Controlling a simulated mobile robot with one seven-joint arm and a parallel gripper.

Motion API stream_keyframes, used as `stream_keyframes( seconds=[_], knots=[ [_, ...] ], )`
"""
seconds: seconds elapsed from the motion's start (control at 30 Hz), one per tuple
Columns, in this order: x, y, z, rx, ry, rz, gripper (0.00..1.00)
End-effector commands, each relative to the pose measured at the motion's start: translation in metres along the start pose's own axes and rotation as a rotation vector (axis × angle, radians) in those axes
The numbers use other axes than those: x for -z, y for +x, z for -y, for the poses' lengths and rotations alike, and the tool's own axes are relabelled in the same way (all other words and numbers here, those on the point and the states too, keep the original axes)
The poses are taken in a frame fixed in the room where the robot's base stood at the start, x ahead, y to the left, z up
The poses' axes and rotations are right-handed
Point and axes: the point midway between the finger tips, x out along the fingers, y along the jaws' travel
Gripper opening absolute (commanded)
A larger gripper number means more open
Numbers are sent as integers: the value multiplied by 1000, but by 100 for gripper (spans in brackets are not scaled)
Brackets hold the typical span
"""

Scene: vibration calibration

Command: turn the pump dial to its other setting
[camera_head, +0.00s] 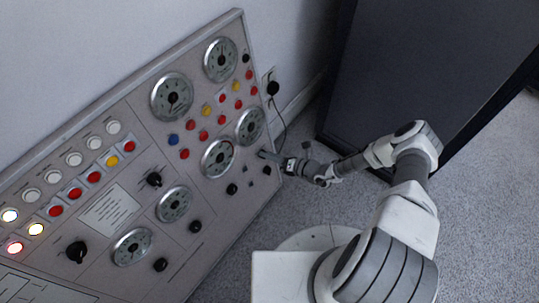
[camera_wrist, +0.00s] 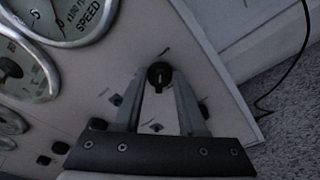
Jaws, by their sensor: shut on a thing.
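A small black dial (camera_wrist: 159,72) on the grey control panel (camera_wrist: 205,80) sits between my fingertips in the wrist view. I take it for the pump dial, though I cannot read its label. My gripper (camera_wrist: 160,82) is shut on this dial, one finger on each side. In the head view, my gripper (camera_head: 264,154) reaches the panel's right edge, beside the lower right gauges, and hides the dial there. I cannot tell which setting the dial points to.
The panel (camera_head: 112,205) carries several gauges, lamps, buttons and other black knobs, such as one (camera_head: 232,188) left of my gripper. A wall socket with a black plug and cord (camera_head: 273,88) is near the panel's edge. A dark cabinet (camera_head: 420,60) stands behind my arm.

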Motion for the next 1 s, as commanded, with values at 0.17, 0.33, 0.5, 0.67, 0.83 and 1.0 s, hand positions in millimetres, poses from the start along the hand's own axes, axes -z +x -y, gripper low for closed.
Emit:
stream_keyframes(
  seconds=[0.17, 0.33, 0.5, 0.67, 0.83, 1.0],
  knots=[
    [1, 0, 0, 1, 1, -1, 51],
    [0, 0, 0, 1, 0, -1, 69],
    [0, 0, 0, 0, 0, 0, 69],
    [-1, -7, 0, 1, -1, 0, 69],
    [-2, -36, -2, 3, 1, 0, 69],
    [-3, -78, -2, 4, -1, 1, 69]
  ],
)
